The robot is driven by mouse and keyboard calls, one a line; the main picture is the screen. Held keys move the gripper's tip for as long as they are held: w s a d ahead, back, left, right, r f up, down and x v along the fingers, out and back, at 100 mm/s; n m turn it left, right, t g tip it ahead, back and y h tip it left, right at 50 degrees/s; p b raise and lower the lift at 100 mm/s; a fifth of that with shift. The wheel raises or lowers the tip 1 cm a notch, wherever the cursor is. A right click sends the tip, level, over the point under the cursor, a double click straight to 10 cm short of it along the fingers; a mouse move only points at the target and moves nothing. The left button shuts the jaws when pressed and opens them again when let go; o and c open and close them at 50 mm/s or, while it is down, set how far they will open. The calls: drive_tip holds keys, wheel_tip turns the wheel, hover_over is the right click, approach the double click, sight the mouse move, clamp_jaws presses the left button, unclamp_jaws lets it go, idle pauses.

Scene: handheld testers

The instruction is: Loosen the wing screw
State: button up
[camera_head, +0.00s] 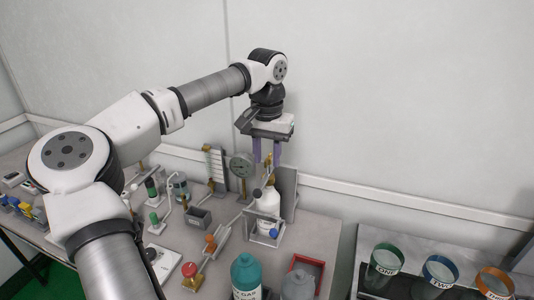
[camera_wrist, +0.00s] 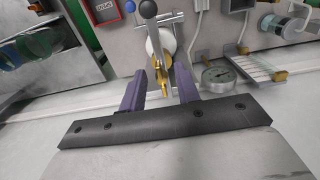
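My gripper (camera_head: 267,150) points down above a white bottle (camera_head: 268,201) held in a clear stand. Its two purple fingers are apart. In the wrist view my gripper (camera_wrist: 159,76) has a small brass part (camera_wrist: 162,78) between its fingers in the picture. This part may be the wing screw; its wings are not clear. A brass piece also shows just below the fingers in the head view (camera_head: 269,171). I cannot tell whether either finger touches it. A grey lever with a round knob (camera_wrist: 148,10) rises beside the brass part.
A pressure gauge (camera_head: 241,165) stands close to the left of my gripper. A grey upright plate (camera_head: 289,194) stands just right of it. A teal bottle (camera_head: 246,274), a grey bottle (camera_head: 297,286) and a red box (camera_head: 309,263) are at the front. Open air lies above.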

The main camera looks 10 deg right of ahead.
clamp_jaws()
drive_tip(key=shift+r+n, duration=0.1)
drive_tip(key=shift+n, duration=0.3)
